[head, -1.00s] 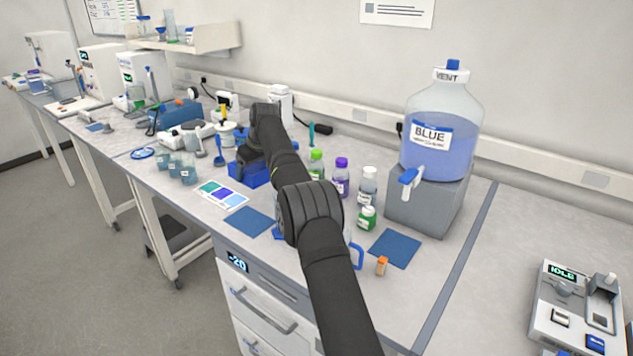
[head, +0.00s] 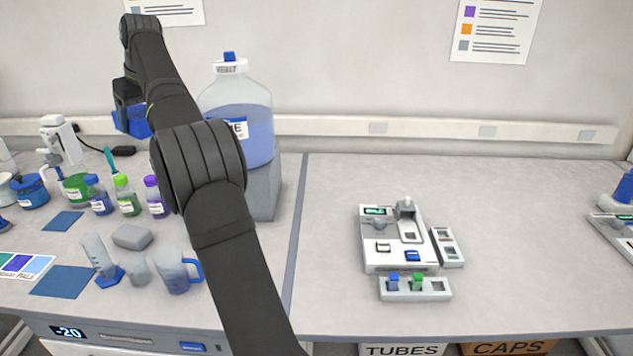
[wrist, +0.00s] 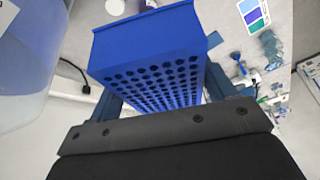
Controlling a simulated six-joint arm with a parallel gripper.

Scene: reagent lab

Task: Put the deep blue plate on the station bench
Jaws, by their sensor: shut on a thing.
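The deep blue plate (head: 133,121) is a thick block, held in the air in front of the back wall, left of the big blue bottle. In the wrist view the plate (wrist: 145,40) shows rows of dark round wells on one face. My gripper (head: 127,96) is shut on it, with one finger on each side in the wrist view. My arm hides part of the bench and the bottle. Two bench tops (head: 235,305) (head: 500,210) meet at a grey seam; I cannot tell which is the station bench.
The big blue bottle (head: 262,125) stands on a grey block (head: 264,190). Several small bottles, a beaker (head: 172,272) and blue mats (head: 62,281) crowd the left bench. A white device (head: 395,250) with small racks (head: 415,290) stands on the right bench, with clear surface around it.

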